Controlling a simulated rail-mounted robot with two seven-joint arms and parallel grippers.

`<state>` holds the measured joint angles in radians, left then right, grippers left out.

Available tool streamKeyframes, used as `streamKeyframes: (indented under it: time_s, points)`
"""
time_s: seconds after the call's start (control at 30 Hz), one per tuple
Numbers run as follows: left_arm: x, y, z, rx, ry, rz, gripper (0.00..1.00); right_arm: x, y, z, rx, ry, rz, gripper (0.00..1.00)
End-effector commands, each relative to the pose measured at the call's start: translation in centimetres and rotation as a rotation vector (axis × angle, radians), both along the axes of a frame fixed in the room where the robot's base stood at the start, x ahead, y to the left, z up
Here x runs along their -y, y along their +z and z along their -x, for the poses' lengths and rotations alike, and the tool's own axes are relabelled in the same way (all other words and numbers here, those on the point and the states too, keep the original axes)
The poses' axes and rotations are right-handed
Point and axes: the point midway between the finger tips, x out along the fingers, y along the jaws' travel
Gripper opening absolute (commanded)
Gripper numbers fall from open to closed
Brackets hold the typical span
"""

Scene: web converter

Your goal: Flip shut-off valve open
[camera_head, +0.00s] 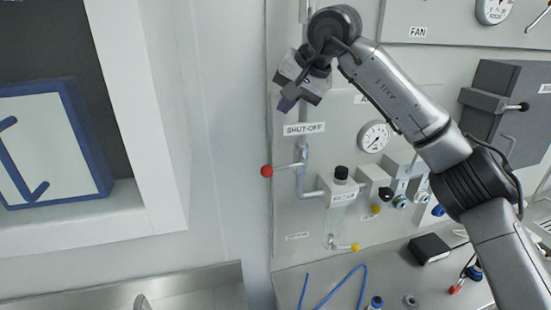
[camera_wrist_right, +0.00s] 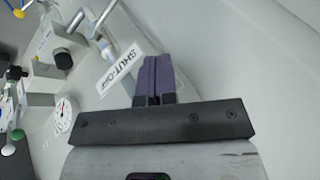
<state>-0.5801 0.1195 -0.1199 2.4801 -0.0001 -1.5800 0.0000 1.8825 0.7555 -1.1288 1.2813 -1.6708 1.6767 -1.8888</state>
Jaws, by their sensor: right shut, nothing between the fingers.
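The shut-off valve has a lever with a red ball knob (camera_head: 267,171). The lever sticks out to the left, roughly level, from a vertical grey pipe (camera_head: 301,180) below the SHUT-OFF label (camera_head: 304,129). My right gripper (camera_head: 288,103) is above and slightly left of that label, apart from the lever. In the right wrist view its purple fingers (camera_wrist_right: 155,78) are together and empty, beside the SHUT-OFF label (camera_wrist_right: 119,68). The red knob does not show clearly in the wrist view. My left gripper is not in view.
Right of the valve are a black-capped filter unit (camera_head: 341,187), a round gauge (camera_head: 375,136) and several small knobs. A yellow-knobbed lever (camera_head: 355,247) sits below. Bare wall and a window frame (camera_head: 160,110) lie left. A blue hose (camera_head: 345,285) lies on the bench.

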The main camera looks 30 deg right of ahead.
Motion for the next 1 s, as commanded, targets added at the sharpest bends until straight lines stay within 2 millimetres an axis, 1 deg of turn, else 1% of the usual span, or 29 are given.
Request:
streamKeyframes:
  time_s: [0.1, 0.27, 0.5, 0.87, 1.0]
  points:
    - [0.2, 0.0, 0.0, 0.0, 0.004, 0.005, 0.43, 1.0, -1.0, 1.4, -0.085, 0.097, 0.127, 0.0]
    - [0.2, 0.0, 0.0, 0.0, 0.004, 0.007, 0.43, 1.6, -1.6, 2.5, -0.143, 0.223, 0.233, 0.0]
    - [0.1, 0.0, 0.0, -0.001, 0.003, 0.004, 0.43, 1.6, -1.6, 2.6, -0.13, 0.318, 0.281, 0.0]
    - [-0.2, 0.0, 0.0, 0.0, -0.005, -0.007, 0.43, 1.6, -1.6, 2.5, -0.127, 0.328, 0.286, 0.0]
    - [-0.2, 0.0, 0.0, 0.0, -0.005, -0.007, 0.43, 1.6, -1.9, 2.4, -0.128, 0.328, 0.286, 0.0]
